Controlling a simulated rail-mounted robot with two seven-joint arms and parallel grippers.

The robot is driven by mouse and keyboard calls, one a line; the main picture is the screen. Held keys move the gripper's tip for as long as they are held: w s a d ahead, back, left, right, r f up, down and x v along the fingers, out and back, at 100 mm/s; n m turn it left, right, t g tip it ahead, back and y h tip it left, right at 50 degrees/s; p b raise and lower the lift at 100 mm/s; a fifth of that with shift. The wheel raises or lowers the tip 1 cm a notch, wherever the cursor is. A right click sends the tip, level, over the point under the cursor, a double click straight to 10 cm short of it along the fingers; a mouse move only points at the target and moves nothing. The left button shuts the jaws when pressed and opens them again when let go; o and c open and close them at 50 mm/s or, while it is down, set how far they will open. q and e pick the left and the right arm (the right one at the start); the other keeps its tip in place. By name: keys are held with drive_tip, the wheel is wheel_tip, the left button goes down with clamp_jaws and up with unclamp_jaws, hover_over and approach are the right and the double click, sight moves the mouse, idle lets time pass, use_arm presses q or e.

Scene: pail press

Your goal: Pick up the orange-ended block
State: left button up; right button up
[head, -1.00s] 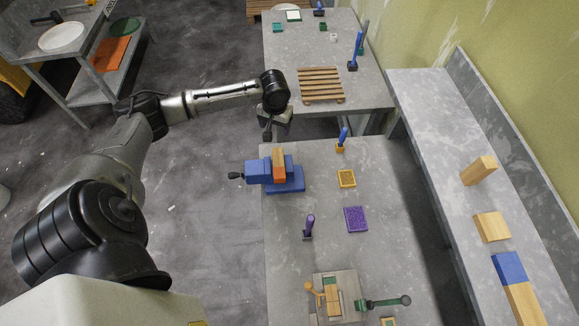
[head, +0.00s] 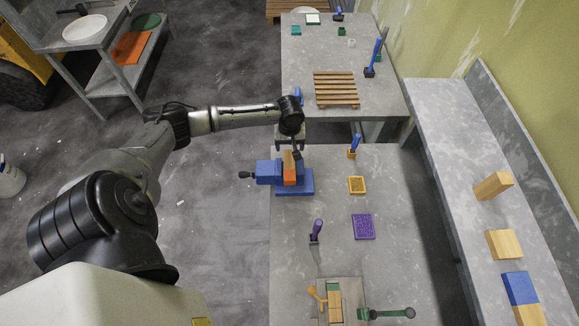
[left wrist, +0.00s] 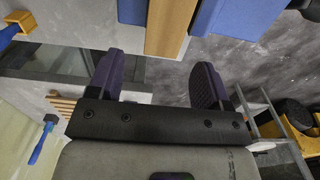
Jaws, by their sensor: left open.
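The orange-ended block (head: 289,174) sits in a blue vise (head: 268,170) at the left edge of the near table. Its orange end faces the front and its wooden part runs back between the jaws. My left gripper (head: 292,146) is just behind and above the block, partly covering its far end. In the left wrist view the gripper's purple-padded fingers (left wrist: 160,68) are spread wide with nothing between them. The block's wooden face (left wrist: 170,24) lies ahead of the gap, with blue vise parts (left wrist: 240,14) on both sides. My right gripper is out of view.
A purple-handled stamp (head: 316,231), a purple pad (head: 363,227) and a yellow pad (head: 357,185) are on the near table. A blue-handled stamp (head: 354,147) stands right of the gripper. Wooden blocks (head: 504,244) lie on the right shelf.

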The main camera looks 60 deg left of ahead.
sight(289, 151)
use_arm(q)
drive_tip(key=shift+a+f, duration=0.15)
drive_tip(key=shift+f, duration=1.25)
drive_tip(key=shift+a+f, duration=0.15)
drive_tip(key=shift+f, duration=1.25)
drive_tip(key=shift+c, duration=0.2)
drive_tip(key=c, duration=1)
drive_tip(key=shift+r, duration=0.1)
